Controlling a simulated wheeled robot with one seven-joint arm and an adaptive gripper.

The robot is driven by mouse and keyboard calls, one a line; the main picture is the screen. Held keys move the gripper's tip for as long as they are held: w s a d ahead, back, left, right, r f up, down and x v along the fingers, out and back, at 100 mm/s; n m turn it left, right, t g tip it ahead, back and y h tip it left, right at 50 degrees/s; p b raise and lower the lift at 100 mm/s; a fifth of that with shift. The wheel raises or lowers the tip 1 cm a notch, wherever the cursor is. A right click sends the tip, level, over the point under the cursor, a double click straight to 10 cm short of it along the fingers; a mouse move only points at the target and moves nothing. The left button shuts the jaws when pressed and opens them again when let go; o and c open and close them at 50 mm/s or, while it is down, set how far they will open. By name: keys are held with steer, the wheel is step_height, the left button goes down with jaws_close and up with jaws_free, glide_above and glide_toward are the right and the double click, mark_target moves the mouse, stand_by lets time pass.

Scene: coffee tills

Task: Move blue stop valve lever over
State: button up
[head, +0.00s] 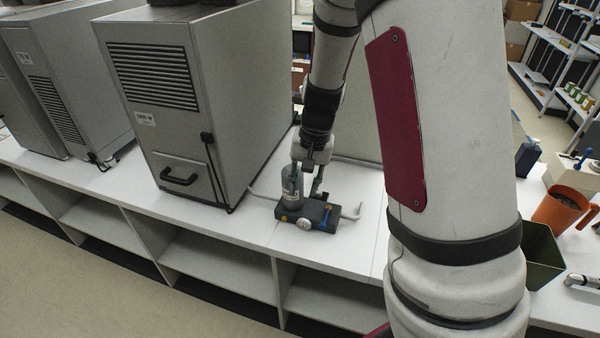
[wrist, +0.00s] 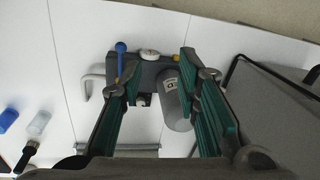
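A dark valve block sits on the white counter in the head view (head: 315,211) and below my fingers in the wrist view (wrist: 150,70). Its blue lever (head: 325,217) is at the block's right front. In the wrist view the blue lever (wrist: 121,56) shows beside the left fingertip; whether they touch, I cannot tell. My gripper (head: 308,187) is over the block with its fingers apart, and it also shows open in the wrist view (wrist: 156,62). A grey cylinder (head: 291,192) stands on the block; in the wrist view it appears between the fingers, nearer the right one.
The block also carries a white round knob (head: 304,224) and a yellow one (head: 284,218). Pale pipes run from its sides. A tall grey machine (head: 200,110) stands close on the left. An orange jug (head: 560,208) and a dark green bin (head: 541,255) are at right.

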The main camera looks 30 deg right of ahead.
steer(key=m+g+h+p, duration=0.1)
steer(key=m+p, duration=0.1)
glide_above(323, 223)
step_height(323, 223, down, 9)
steer(key=shift+r, duration=0.2)
steer(key=shift+f+b, duration=1.5)
steer(key=shift+f, duration=2.35)
steer(key=shift+r, duration=0.1)
steer(key=c, duration=0.6)
